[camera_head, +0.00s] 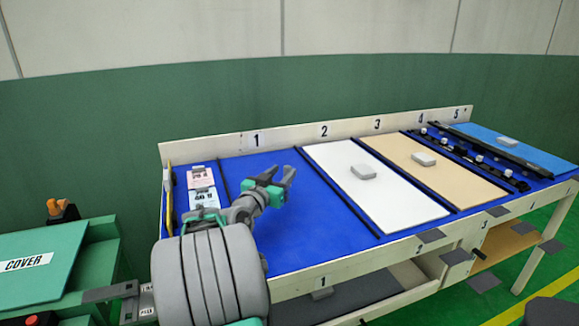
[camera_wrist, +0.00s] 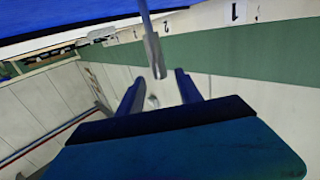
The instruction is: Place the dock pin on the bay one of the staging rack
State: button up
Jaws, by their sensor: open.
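The staging rack (camera_head: 320,236) is a long slanted bench with a blue top and back-board numbers 1 to 5. Bay one (camera_head: 262,162) is the bare blue section below the number 1. My gripper (camera_head: 288,178) is open above the blue top near bay one. The wrist view also shows my gripper (camera_wrist: 160,78), its two fingers apart. A thin grey rod with a thicker end (camera_wrist: 155,55) shows between the fingertips; it may be the dock pin, but I cannot tell, nor whether it touches a finger. I cannot make out the dock pin in the head view.
A white panel (camera_head: 375,205) and a tan panel (camera_head: 440,175), each bearing a small grey block, lie right of bay one. Black strips separate the sections. Cards (camera_head: 202,185) lie at the left end. A green box marked COVER (camera_head: 40,285) stands at far left.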

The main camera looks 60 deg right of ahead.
jog(key=a, duration=0.5)
jog(key=shift+a, duration=0.15)
jog(key=shift+r, duration=0.1)
dwell(2.2)
